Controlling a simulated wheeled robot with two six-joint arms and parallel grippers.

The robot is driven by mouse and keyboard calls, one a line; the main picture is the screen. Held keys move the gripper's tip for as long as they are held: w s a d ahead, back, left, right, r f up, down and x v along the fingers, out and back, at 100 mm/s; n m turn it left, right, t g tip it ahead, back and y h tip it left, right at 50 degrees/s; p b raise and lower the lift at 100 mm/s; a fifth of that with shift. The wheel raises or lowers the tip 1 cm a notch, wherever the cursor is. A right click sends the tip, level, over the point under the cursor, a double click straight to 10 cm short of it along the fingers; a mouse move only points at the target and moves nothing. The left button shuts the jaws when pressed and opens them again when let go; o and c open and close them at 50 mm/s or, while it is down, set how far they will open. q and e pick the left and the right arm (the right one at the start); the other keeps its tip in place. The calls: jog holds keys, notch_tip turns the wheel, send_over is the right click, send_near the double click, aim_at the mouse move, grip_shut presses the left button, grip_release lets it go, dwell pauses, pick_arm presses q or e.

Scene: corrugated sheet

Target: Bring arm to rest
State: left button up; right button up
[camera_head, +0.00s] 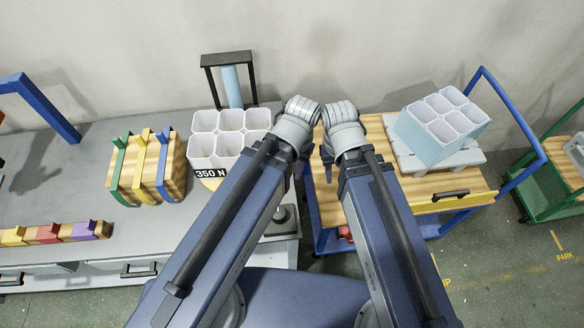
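My two arms reach forward from the bottom of the head view, and their wrists come close together at the centre. My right gripper (328,163) shows only as a small dark blue part beside its wrist. My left gripper (301,163) is mostly hidden behind its own wrist. I cannot see whether either one is open or shut, and no held object shows. Both grippers are over the gap between the grey bench and the wooden-topped cart.
A white multi-cell block (201,145) with a "350 N" label stands on the grey bench (90,190), left of my arms. A strapped wooden piece (172,175) and coloured blocks (47,234) lie further left. Another cell block (436,128) sits on the blue-framed cart (330,213).

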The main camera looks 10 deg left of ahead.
dwell(0.3)
notch_tip(320, 180, down, 3)
jog(key=b, duration=0.3)
dwell(0.8)
